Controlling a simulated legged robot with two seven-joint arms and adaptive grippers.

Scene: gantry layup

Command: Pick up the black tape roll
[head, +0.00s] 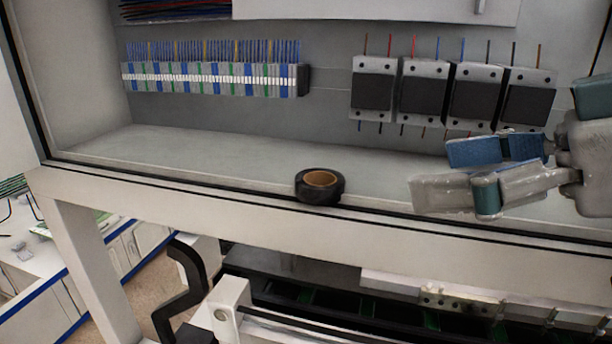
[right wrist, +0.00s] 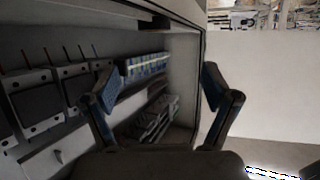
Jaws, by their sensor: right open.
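The black tape roll (head: 325,195) has a brown core and lies flat near the front edge of the cabinet ledge (head: 240,160), at the middle of the head view. My right gripper (head: 441,172) is open and empty. It is to the right of the roll, apart from it, with its fingers pointing left toward it. In the right wrist view its two fingers (right wrist: 155,82) are spread wide. I cannot make out the roll in that view. My left gripper is not in view.
Several grey-and-black modules (head: 425,85) with thin wires line the back panel behind my right gripper. A row of blue, grey and green terminals (head: 215,80) is at the back left. The cabinet's front frame (head: 200,205) runs below the roll. The ledge left of the roll is clear.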

